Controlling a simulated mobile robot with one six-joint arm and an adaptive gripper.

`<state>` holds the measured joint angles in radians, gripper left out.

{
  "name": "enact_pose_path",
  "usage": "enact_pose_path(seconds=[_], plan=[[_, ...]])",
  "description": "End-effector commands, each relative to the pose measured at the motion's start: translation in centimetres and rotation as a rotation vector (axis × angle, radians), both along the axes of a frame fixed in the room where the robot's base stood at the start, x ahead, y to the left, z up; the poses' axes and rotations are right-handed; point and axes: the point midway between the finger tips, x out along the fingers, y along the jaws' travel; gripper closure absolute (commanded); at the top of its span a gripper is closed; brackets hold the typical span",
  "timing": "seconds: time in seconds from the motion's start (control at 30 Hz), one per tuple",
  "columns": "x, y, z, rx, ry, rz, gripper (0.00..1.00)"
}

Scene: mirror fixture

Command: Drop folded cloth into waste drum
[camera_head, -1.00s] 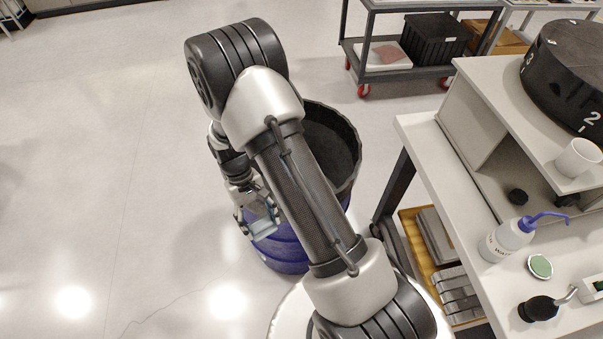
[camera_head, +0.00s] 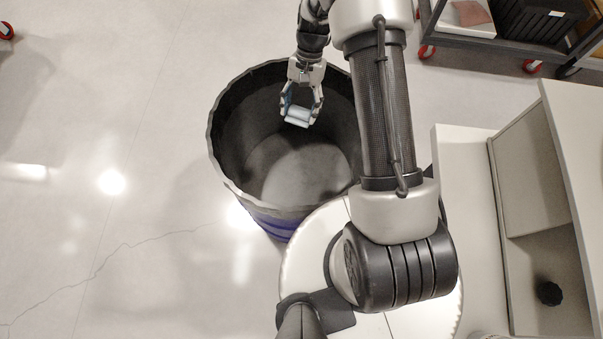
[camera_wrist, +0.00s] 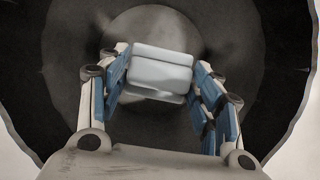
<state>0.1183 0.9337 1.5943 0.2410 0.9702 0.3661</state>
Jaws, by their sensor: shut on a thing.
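The waste drum (camera_head: 230,165) stands on the floor, dark inside with a blue outer wall. Its open mouth fills much of the wrist view (camera_wrist: 60,60). My gripper (camera_head: 301,112) is over the drum's mouth, in the upper part of the opening as the head view shows it. It is shut on the folded cloth (camera_head: 298,117), a small pale blue-white bundle. In the wrist view the cloth (camera_wrist: 160,72) sits between the blue-padded fingers, with the drum's interior behind it. How far the cloth is above the drum's bottom is hard to tell.
A white workbench with a shelf unit (camera_head: 535,170) stands at the right, close to my arm. A grey cart (camera_head: 500,45) with red casters is at the upper right. The floor (camera_head: 100,120) left of the drum is clear.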

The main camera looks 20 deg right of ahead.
Motion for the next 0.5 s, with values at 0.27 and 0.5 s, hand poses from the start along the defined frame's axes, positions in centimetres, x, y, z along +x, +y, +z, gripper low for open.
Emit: enact_pose_path(seconds=[0.27, 0.5], plan=[[0.0, 0.0, -3.3, 0.000, 0.000, 0.001, 0.60], [0.0, 0.0, -3.4, 0.000, -0.001, 0.002, 0.60]])
